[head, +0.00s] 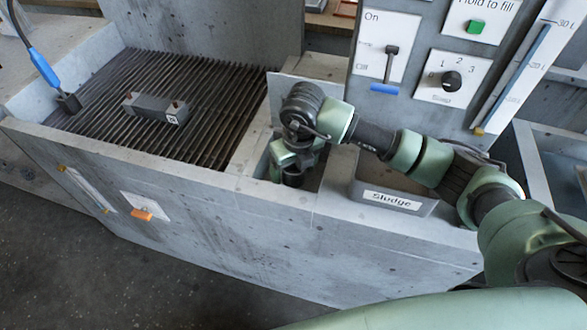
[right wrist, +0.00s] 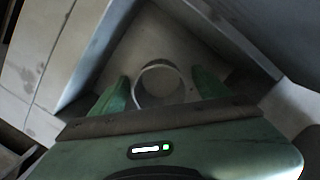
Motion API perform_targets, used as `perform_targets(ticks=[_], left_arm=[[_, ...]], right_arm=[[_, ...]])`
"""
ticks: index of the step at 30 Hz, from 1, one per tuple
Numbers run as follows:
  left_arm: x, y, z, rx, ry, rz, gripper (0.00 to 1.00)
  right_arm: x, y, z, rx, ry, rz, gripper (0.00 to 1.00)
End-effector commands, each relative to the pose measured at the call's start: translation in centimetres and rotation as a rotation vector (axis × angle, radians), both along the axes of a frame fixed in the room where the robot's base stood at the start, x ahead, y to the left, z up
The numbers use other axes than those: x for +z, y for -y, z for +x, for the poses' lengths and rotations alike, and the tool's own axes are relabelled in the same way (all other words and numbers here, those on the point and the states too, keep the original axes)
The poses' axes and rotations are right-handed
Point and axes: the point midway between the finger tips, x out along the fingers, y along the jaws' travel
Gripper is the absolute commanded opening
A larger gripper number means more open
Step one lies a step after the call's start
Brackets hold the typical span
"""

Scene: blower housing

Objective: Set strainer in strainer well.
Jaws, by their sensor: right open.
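The strainer appears as a round, open-topped cup with a pale rim (right wrist: 161,80) in the right wrist view. In the head view a dark cylinder (head: 293,178), likely the same strainer, shows just under my right gripper (head: 287,163). The gripper points down into a narrow grey compartment, likely the strainer well (head: 258,166), between the slatted grate and the sludge bin. In the right wrist view the green fingers (right wrist: 163,90) are open, one on each side of the cup, with gaps visible. The arm hides much of the compartment, and I cannot tell whether the cup is fully seated. My left gripper is not in view.
The slatted grate (head: 205,75) at left holds a grey block (head: 156,108). A labelled sludge bin (head: 394,201) stands right of the compartment. A control panel (head: 430,50) with lever, button and knob rises behind. Compartment walls (right wrist: 85,45) stand close to the gripper.

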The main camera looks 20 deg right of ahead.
Motion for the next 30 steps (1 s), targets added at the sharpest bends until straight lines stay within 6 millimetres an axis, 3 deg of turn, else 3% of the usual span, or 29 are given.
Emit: perform_targets(ticks=[5,12,18,30], left_arm=[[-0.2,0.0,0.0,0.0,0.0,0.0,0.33],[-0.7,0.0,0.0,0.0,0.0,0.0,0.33],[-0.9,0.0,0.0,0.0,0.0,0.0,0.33],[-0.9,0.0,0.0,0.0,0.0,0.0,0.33]], right_arm=[[1.0,0.0,0.0,-0.001,0.003,0.0,0.76],[5.1,0.2,-0.7,0.0,0.004,0.0,0.76],[7.3,0.2,-1.1,-0.001,0.002,0.001,0.76],[7.7,0.2,-1.2,0.0,0.0,0.0,0.76]])
